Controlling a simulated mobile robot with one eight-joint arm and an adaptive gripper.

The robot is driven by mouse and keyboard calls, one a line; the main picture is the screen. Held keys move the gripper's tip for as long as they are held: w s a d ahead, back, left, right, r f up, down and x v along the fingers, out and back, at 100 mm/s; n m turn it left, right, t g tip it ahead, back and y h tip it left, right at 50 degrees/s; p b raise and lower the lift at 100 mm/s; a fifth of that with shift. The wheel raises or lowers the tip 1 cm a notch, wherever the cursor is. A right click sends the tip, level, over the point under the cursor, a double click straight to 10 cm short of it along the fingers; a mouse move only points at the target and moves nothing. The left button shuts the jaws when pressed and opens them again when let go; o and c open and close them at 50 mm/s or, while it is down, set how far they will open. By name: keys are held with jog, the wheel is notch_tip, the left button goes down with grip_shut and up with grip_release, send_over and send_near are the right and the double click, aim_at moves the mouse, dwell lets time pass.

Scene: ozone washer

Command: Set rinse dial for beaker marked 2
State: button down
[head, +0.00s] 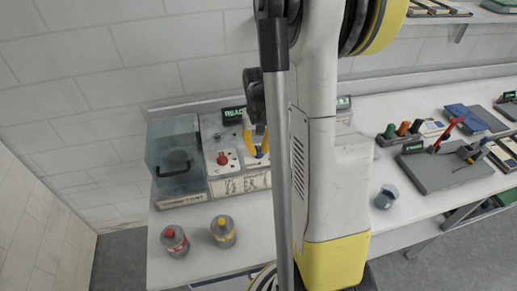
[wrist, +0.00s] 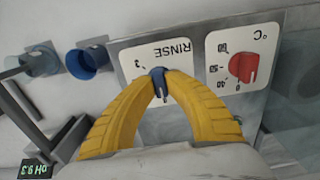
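The blue rinse dial (wrist: 160,90) is on a white plate marked RINSE, upside down in the wrist view. My gripper (wrist: 160,74) has its two yellow fingertips together on the dial, one on each side, and they hide part of its scale. A "3" shows at the scale's left; the other numbers are covered. In the head view my gripper (head: 257,150) is at the washer panel, partly behind my arm. A table of handwriting (head: 240,185) is on the washer front, too small to read. I cannot make out any beaker's number.
A red temperature dial (wrist: 243,68) is beside the rinse plate. A clear tank (head: 173,155) with a dark handle stands left of the panel. A blue cup (head: 386,196) stands to the right.

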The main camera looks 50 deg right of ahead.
jog(key=shift+m, duration=0.3)
jog(key=m+b, duration=0.1)
jog(key=m, duration=0.2)
jog(key=shift+f+m, duration=0.1)
jog(key=shift+m, duration=0.2)
jog(key=m+b, duration=0.1)
jog(key=m, duration=0.3)
jog(key=shift+m, duration=0.3)
jog(key=m+b, duration=0.1)
jog(key=m, duration=0.7)
jog(key=shift+m, duration=0.3)
jog(key=shift+m+b, duration=0.3)
jog(key=c, duration=1.4)
grip_release()
